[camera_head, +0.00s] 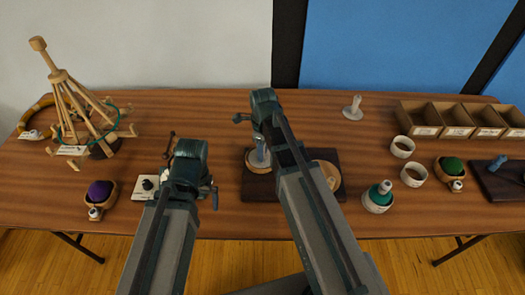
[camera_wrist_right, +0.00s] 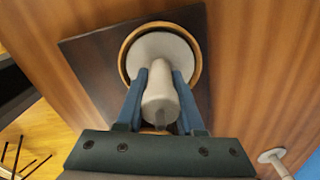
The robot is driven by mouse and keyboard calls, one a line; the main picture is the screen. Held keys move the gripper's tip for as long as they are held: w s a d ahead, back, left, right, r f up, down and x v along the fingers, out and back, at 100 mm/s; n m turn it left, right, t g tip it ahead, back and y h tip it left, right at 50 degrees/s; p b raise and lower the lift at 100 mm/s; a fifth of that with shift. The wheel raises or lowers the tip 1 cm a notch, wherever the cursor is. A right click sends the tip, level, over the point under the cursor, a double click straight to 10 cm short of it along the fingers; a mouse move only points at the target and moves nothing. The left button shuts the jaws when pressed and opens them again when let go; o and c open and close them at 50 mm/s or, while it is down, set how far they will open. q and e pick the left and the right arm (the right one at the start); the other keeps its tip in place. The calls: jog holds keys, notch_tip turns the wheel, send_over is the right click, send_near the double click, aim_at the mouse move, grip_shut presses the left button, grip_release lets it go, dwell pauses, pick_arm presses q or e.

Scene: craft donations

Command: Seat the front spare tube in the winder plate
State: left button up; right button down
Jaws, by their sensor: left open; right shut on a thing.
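The front spare tube (camera_wrist_right: 160,100) is pale grey with a wide round flange at its base. My right gripper (camera_wrist_right: 160,84) is shut on its shaft, with a blue finger on each side. The tube (camera_head: 261,156) also shows under my right gripper (camera_head: 259,138) in the head view. Its flange appears within the round wooden rim of the winder plate (camera_wrist_right: 124,62), on a dark board; I cannot tell whether it rests fully on the plate. My left gripper (camera_head: 192,172) is open and empty, beside a small white block with a black knob (camera_head: 148,184).
Another pale tube (camera_head: 353,107) stands at the back. A wooden disc (camera_head: 325,172) lies partly behind my right arm. White rings (camera_head: 402,147), a teal cone (camera_head: 379,196) and a divided box (camera_head: 455,121) are right. A wooden yarn swift (camera_head: 88,110) and purple ball (camera_head: 99,190) are left.

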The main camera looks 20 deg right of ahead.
jog(key=shift+c, duration=2.2)
grip_release()
pick_arm(q)
jog(key=shift+r, duration=0.15)
pick_arm(e)
jog(key=shift+r, duration=0.1)
pick_arm(q)
notch_tip(320, 180, up, 14)
jog(key=p, duration=1.3)
jog(key=shift+f+p, duration=0.25)
jog(key=shift+p, duration=0.15)
pick_arm(e)
notch_tip(320, 180, up, 14)
jog(key=shift+f, duration=0.2)
pick_arm(q)
jog(key=shift+f, duration=0.1)
pick_arm(e)
jog(key=shift+f, duration=0.1)
pick_arm(q)
notch_tip(320, 180, down, 13)
jog(key=b, duration=1.3)
pick_arm(e)
notch_tip(320, 180, down, 13)
jog(key=shift+f, duration=0.1)
jog(key=shift+r, duration=0.25)
